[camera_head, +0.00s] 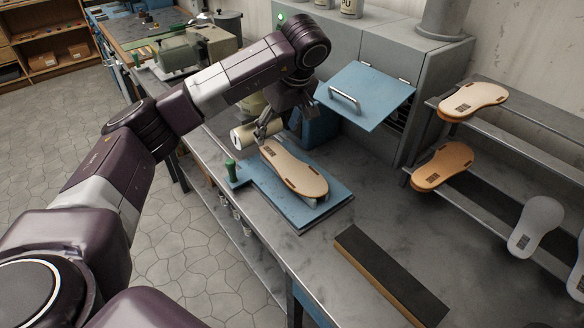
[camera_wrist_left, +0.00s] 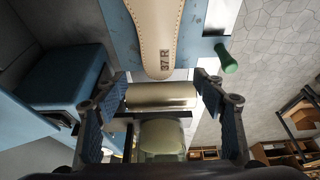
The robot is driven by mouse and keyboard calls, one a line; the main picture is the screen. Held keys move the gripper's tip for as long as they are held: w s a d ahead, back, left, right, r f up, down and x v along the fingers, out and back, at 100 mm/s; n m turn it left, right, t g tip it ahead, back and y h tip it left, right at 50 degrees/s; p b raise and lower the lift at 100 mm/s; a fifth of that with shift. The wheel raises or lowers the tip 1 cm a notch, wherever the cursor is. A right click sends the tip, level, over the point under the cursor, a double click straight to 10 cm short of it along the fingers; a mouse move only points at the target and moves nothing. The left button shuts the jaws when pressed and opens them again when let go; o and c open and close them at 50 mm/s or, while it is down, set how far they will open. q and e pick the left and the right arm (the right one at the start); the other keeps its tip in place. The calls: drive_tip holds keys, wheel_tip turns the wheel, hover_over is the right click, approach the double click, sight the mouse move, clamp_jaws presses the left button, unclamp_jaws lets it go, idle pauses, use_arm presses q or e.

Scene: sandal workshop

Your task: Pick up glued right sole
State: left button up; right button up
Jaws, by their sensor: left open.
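The tan sole (camera_head: 297,172) lies on a blue plate (camera_head: 262,196) on the workbench. Its near end, marked "37 R", shows at the top of the left wrist view (camera_wrist_left: 157,35). My left gripper (camera_head: 267,131) is at the sole's far end in the head view. In the left wrist view the fingers (camera_wrist_left: 160,82) are spread wide and nothing is held between them. The sole's end lies just beyond the fingertips, roughly centred between them. I cannot tell whether a finger touches it. My right gripper is not in view.
A pale roller (camera_head: 241,137) is close to my left gripper. A green knob (camera_head: 231,171) stands at the plate's left. A blue lid (camera_head: 372,97) stands open behind. A long dark-topped block (camera_head: 390,274) lies in front. A rack (camera_head: 510,131) at right holds several soles.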

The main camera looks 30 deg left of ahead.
sight(273, 149)
use_arm(q)
drive_tip(key=shift+s+a+f, duration=0.15)
drive_tip(key=shift+a+f, duration=0.05)
drive_tip(key=shift+a, duration=0.2)
drive_tip(key=p+x, duration=0.1)
drive_tip(key=x, duration=0.1)
drive_tip(key=shift+f, duration=0.35)
drive_tip(key=x, duration=0.1)
drive_tip(key=p+x, duration=0.1)
drive_tip(key=x, duration=0.1)
drive_tip(key=shift+w+d+f+p, duration=0.2)
drive_tip(key=shift+w+f+p, duration=0.1)
drive_tip(key=shift+w+f, duration=0.05)
drive_tip(key=shift+a+f, duration=0.1)
drive_tip(key=shift+f, duration=0.15)
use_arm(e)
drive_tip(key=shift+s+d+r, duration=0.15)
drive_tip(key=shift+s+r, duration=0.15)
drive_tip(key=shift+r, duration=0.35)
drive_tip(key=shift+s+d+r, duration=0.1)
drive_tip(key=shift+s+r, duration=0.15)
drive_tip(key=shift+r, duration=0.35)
use_arm(q)
drive_tip(key=shift+c, duration=0.5)
drive_tip(key=c, duration=1.3)
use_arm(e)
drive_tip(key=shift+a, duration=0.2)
